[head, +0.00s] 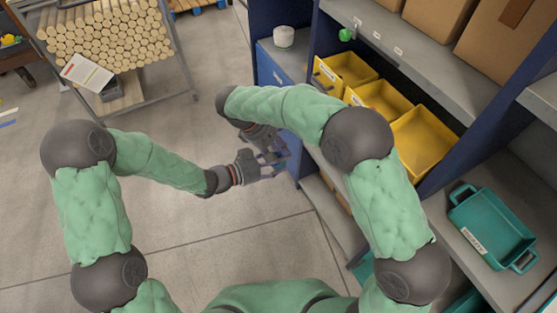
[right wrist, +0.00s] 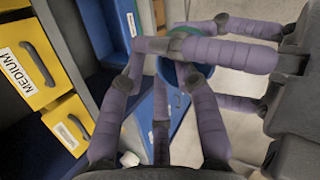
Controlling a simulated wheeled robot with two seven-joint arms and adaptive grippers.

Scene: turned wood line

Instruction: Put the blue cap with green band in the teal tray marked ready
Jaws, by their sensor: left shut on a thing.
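The blue cap with green band (right wrist: 168,72) shows in the right wrist view, mostly covered by purple-grey fingers. My left gripper (head: 274,166) is shut on it; its fingers come in from the right in the right wrist view. My right gripper (head: 272,148) is beside the left one, and its fingers (right wrist: 163,85) are spread open around the cap; whether they touch it I cannot tell. In the head view the cap is hardly visible between the grippers. The teal tray (head: 458,217), with a white label on its near side, lies empty on the shelf at the right.
Several yellow bins (head: 424,140) stand on the shelf unit beyond my right arm, with cardboard boxes (head: 435,22) above. A white round container (head: 284,36) stands on the blue cabinet. A rack of wood rods (head: 105,35) is at the back left. The floor between is clear.

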